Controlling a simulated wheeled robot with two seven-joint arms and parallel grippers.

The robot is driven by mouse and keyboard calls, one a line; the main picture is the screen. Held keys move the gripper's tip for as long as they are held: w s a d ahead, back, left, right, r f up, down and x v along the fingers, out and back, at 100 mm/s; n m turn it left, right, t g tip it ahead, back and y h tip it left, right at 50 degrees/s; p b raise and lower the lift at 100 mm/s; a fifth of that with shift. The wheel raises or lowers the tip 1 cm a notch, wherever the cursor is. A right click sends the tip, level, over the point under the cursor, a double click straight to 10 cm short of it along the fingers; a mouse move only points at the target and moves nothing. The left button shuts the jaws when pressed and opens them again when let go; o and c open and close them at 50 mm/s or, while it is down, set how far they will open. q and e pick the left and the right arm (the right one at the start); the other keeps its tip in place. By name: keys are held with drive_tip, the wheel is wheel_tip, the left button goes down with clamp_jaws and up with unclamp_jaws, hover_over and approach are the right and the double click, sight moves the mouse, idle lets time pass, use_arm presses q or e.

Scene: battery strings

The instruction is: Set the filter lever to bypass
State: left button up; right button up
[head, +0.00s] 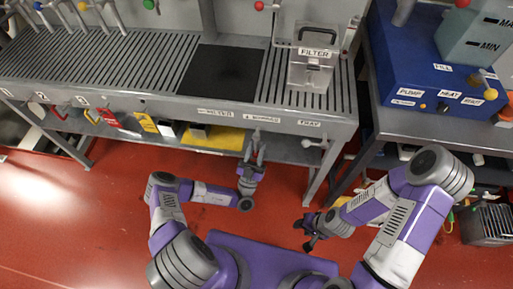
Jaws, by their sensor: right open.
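The bench's front rail carries small labels; one at the left seems to read FILTER (215,113), and the middle label (262,118) is too small to read surely. My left gripper (256,148) points up at the rail below the middle label. A small grey part, possibly the filter lever, shows at its fingertips; I cannot tell its setting or whether the fingers touch it. The left jaw's state is unclear. My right gripper (308,233) is open and empty over the red floor, well apart from the bench.
A clear box labelled FILTER (311,70) stands on the slatted bench top (130,55). A white-handled valve (315,144) sits under the TRAP label. A dark plate (220,75) lies left of the box. A blue unit (410,55) stands on the right table.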

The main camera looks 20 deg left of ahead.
use_arm(q)
drive_tip(key=v, duration=0.7)
drive_tip(key=shift+s+f, duration=0.15)
drive_tip(key=shift+s, duration=0.05)
drive_tip(key=shift+h, duration=0.3)
